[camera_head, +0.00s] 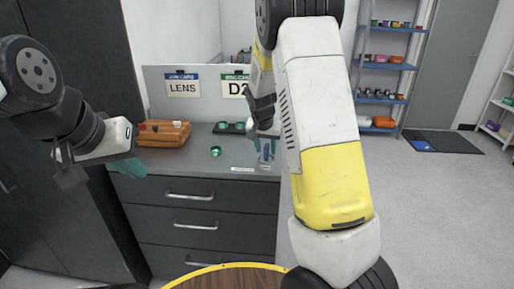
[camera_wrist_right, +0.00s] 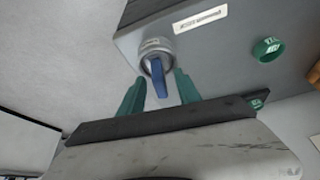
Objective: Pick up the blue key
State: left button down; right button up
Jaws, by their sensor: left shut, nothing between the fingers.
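The blue key (camera_wrist_right: 158,80) sticks out of a round silver lock-like piece (camera_wrist_right: 155,47) at the edge of the grey counter in the right wrist view. In the head view the key (camera_head: 266,153) is small, near the counter's right end. My right gripper (camera_wrist_right: 160,76) is open, with one teal finger on each side of the key. I cannot tell whether either finger touches it. My left gripper (camera_head: 130,168) is shut and empty, in front of the counter at the left, away from the key.
The grey counter (camera_head: 190,166) holds an orange-brown case (camera_head: 164,134), a green ring (camera_head: 215,151) and a dark tray (camera_head: 230,128). A white label strip (camera_head: 243,169) lies near the key. Open floor lies to the right.

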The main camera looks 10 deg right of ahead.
jog(key=shift+x, duration=1)
jog(key=shift+c, duration=0.2)
grip_shut()
jog(key=shift+r, duration=0.1)
